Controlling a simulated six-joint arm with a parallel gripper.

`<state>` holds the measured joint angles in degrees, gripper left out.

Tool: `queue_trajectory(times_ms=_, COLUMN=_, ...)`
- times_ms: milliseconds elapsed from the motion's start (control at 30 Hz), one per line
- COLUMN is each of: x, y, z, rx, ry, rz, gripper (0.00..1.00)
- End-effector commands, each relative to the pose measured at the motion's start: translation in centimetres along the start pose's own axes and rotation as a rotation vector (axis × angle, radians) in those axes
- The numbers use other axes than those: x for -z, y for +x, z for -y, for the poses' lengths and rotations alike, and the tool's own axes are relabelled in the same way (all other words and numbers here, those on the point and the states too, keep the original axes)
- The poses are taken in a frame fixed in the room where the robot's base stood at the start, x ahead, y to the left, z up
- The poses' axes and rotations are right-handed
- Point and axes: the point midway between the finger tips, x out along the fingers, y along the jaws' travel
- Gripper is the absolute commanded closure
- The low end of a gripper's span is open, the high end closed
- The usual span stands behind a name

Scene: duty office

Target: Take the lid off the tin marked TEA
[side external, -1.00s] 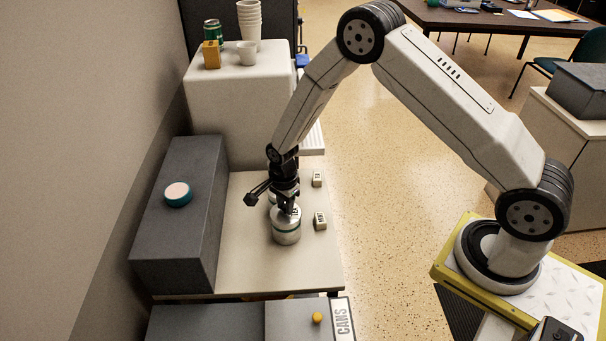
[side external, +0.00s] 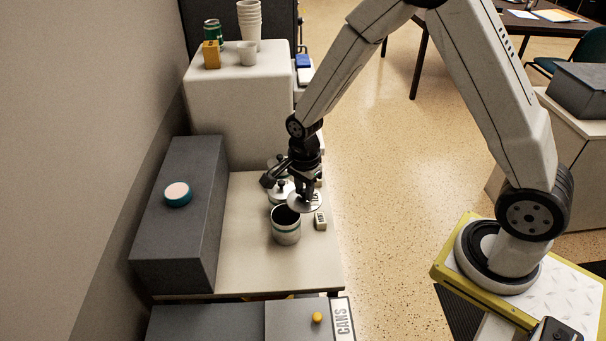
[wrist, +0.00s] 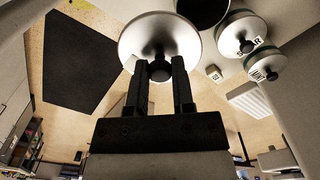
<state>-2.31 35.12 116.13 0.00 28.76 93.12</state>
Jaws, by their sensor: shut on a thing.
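My gripper (side external: 305,192) is shut on the black knob of a round silvery lid (side external: 301,206) and holds it to the right of and above an open tin. In the wrist view the knob sits between the fingertips (wrist: 160,73) and the lid (wrist: 137,38) spreads beyond them. The open tin (side external: 287,237) is pale with a dark green band and stands upright on the bench, its dark inside showing. Its mouth (wrist: 203,8) is partly cut off in the wrist view. No marking on the open tin can be read, so I cannot confirm TEA.
Two lidded tins stand behind the open one, one nearer (wrist: 242,33) and one farther (wrist: 264,65) in the wrist view. A small label block (side external: 320,222) stands to the right. A dark grey box (side external: 165,230) borders the left. The front of the bench (side external: 255,270) is clear.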

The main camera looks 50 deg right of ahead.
Motion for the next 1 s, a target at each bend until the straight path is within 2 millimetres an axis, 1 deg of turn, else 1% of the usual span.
queue_trajectory(times_ms=33, x=0.0, y=-0.4, z=-0.8, rx=0.001, ry=0.0, rz=0.0, gripper=1.0)
queue_trajectory(times_ms=200, x=0.1, y=-1.6, z=-3.5, rx=0.002, ry=0.0, rz=0.0, gripper=1.0)
queue_trajectory(times_ms=433, x=0.3, y=-2.7, z=-6.1, rx=0.001, ry=0.0, rz=0.0, gripper=1.0)
queue_trajectory(times_ms=700, x=0.3, y=-3.3, z=-7.5, rx=0.0, ry=0.0, rz=0.0, gripper=1.0)
queue_trajectory(times_ms=1000, x=0.3, y=-3.4, z=-7.8, rx=0.0, ry=0.0, rz=0.0, gripper=1.0)
